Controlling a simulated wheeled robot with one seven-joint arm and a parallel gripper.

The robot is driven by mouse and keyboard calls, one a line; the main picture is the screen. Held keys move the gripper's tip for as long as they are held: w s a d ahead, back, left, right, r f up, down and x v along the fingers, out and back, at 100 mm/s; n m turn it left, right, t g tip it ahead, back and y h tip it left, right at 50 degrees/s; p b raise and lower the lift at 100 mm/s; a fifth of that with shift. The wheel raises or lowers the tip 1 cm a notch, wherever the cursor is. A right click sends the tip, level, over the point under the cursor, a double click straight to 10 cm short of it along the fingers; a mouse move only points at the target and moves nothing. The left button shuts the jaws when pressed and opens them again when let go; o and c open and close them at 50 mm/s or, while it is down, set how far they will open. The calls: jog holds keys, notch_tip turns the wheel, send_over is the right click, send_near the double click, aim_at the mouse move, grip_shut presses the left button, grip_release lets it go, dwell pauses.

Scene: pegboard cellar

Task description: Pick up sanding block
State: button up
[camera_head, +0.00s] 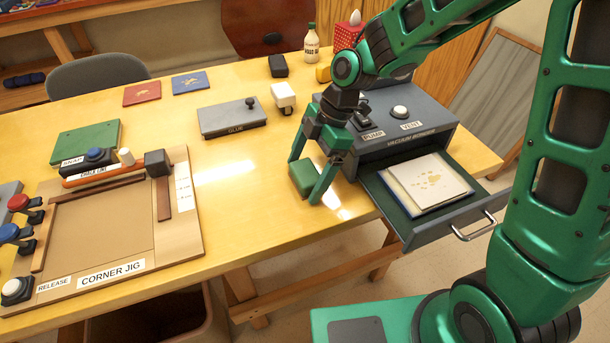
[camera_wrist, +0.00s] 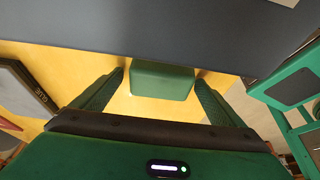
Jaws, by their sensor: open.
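The sanding block looks to be the small green block (camera_head: 303,178) on the yellow table, just left of the grey drawer unit. My gripper (camera_head: 310,182) is open and points down, with one finger on each side of the block. In the wrist view the green block (camera_wrist: 162,80) lies between the two spread fingers of my gripper (camera_wrist: 160,92), near their tips. Gaps of yellow table show on both sides of it. Whether the fingertips touch the table is hard to tell.
The grey drawer unit (camera_head: 408,124) stands close right of the block, its drawer (camera_head: 432,232) pulled out with a pale panel inside. A glue box (camera_head: 232,117) and white-topped item (camera_head: 283,96) stand behind left. The corner jig (camera_head: 180,238) fills the table's left. Bare table lies between.

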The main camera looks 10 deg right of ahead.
aim_at(299, 172)
jog(key=shift+c, duration=0.7)
jog(key=c, duration=1)
jog(key=shift+r, duration=0.1)
jog(key=shift+r, duration=0.55)
notch_tip(299, 172, up, 3)
jog(key=shift+w+f, duration=0.1)
jog(key=s+a+r, duration=0.2)
jog(key=s, duration=0.1)
jog(key=s+a+r, duration=0.2)
jog(key=s+a, duration=0.1)
jog(key=s+a+r, duration=0.2)
jog(key=r, duration=0.1)
jog(key=shift+s+a, duration=0.35)
jog(key=shift+s, duration=0.05)
